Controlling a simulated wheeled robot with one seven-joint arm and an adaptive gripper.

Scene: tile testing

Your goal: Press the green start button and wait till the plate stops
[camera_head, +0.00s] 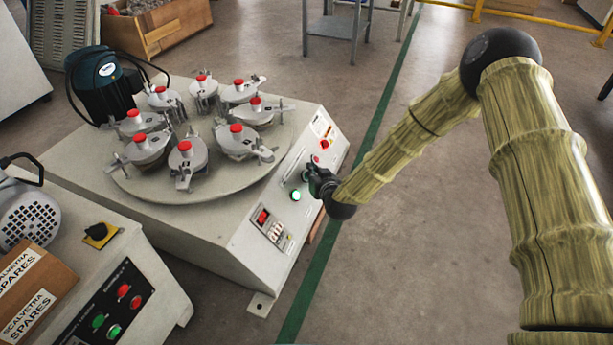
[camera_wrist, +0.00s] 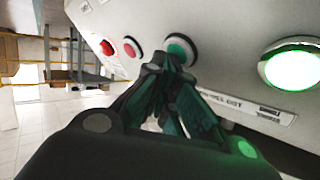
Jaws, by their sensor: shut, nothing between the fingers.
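The test machine (camera_head: 215,232) has a round plate (camera_head: 235,185) carrying several metal clamps with red knobs. On its sloped side panel is a dark green button (camera_head: 305,176); in the wrist view this green button (camera_wrist: 178,47) has a pale ring. A brightly lit green button (camera_head: 295,195) is beside it and shows at the right of the wrist view (camera_wrist: 292,68). My gripper (camera_head: 312,178) is shut and empty, its tips at the dark green button. In the wrist view the fingertips (camera_wrist: 158,64) overlap its lower left edge; I cannot tell whether they touch it.
Red buttons (camera_wrist: 107,47) sit farther along the panel, and a red switch (camera_head: 262,216) is near its front end. A second cabinet (camera_head: 150,270) with buttons and a cardboard box (camera_head: 35,295) stands front left.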

